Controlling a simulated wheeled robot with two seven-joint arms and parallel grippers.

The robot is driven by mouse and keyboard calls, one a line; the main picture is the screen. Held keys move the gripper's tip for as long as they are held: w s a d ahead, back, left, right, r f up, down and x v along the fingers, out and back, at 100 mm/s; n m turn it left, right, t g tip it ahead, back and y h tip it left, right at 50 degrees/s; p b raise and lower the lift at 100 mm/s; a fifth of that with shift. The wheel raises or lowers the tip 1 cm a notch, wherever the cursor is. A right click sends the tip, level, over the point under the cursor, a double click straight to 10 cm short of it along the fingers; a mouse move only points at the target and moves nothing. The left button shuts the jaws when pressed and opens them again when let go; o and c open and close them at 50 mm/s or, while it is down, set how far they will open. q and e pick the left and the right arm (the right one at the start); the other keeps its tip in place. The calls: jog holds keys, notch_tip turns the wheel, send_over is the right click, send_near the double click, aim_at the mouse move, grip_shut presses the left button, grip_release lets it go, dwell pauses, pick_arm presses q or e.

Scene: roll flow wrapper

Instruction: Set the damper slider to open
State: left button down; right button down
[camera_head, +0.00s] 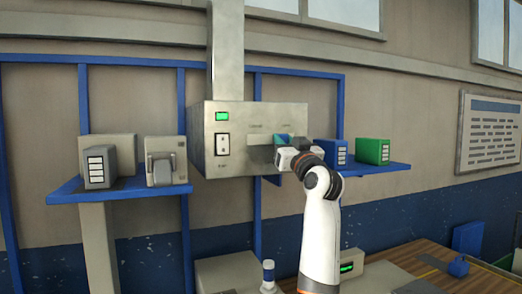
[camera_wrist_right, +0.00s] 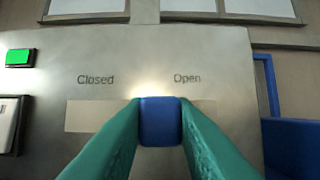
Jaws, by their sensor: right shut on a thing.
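The damper slider's blue knob (camera_wrist_right: 160,122) sits in a pale horizontal slot (camera_wrist_right: 92,115) on the front of the grey metal box (camera_head: 208,122). In the right wrist view the knob is between the words "Closed" and "Open", nearer to "Open" and a little left of it. My right gripper (camera_wrist_right: 160,130) has its teal fingers shut on the knob, one on each side. In the head view the right gripper (camera_head: 283,141) is at the box's front, and its wrist hides part of the slot. My left gripper is not in view.
The box also has a green light (camera_head: 222,116) and a white switch (camera_head: 222,144) at left. Right of it, a blue shelf (camera_head: 384,168) holds a blue case (camera_head: 333,151) and a green case (camera_head: 373,151). A left shelf (camera_head: 120,191) holds several grey units.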

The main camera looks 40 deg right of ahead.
jog(key=d, duration=0.2)
jog(key=shift+s+d, duration=0.35)
jog(key=c, duration=1.6)
grip_release()
jog(key=o, duration=0.3)
jog(key=shift+d, duration=0.15)
jog(key=shift+o, duration=0.5)
jog(key=shift+s+d, duration=0.1)
jog(key=shift+d, duration=0.05)
pick_arm(q)
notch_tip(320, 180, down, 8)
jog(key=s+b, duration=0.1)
jog(key=b, duration=0.6)
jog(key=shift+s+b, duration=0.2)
jog(key=shift+b, duration=0.2)
pick_arm(e)
jog(key=v, duration=1.2)
